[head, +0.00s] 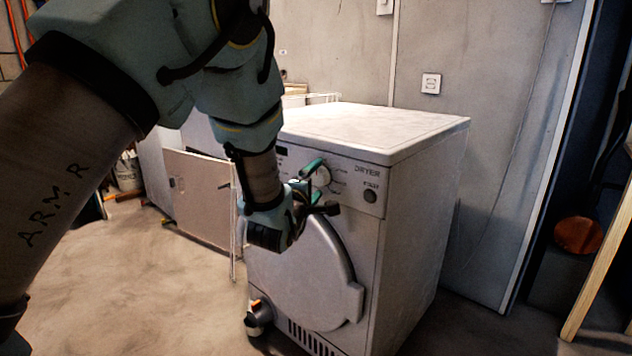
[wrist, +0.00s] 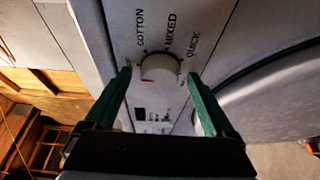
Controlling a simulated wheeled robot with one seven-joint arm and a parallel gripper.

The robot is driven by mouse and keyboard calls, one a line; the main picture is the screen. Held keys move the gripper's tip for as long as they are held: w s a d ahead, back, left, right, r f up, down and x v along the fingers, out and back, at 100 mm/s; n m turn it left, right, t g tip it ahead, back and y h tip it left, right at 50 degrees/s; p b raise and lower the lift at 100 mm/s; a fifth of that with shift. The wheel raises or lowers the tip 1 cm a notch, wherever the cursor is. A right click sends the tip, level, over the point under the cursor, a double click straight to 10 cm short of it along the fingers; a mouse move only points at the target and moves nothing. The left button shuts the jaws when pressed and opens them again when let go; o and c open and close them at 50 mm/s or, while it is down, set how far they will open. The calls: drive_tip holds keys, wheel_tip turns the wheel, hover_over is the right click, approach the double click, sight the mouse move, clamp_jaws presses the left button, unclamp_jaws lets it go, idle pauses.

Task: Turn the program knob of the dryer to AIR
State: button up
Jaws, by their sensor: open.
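The white dryer (head: 415,200) stands in the middle of the head view, with DRYER printed on its front panel. Its round white program knob (head: 322,176) is partly covered by my gripper (head: 323,188). In the wrist view the knob (wrist: 161,67) sits between the two green fingers of my gripper (wrist: 159,78), which are open on either side of it. I see a small gap at each side; contact cannot be told. A red mark shows at the knob's lower left. The labels COTTON, MIXED and QUICK are readable around it; AIR is not readable.
A dark round button (head: 370,196) sits right of the knob. The dryer's round door (head: 325,275) is below my gripper. A pale board (head: 197,185) leans at the left. The concrete floor (head: 150,285) at front left is clear.

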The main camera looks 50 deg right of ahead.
drive_tip(key=c, duration=1.3)
drive_tip(key=shift+c, duration=0.2)
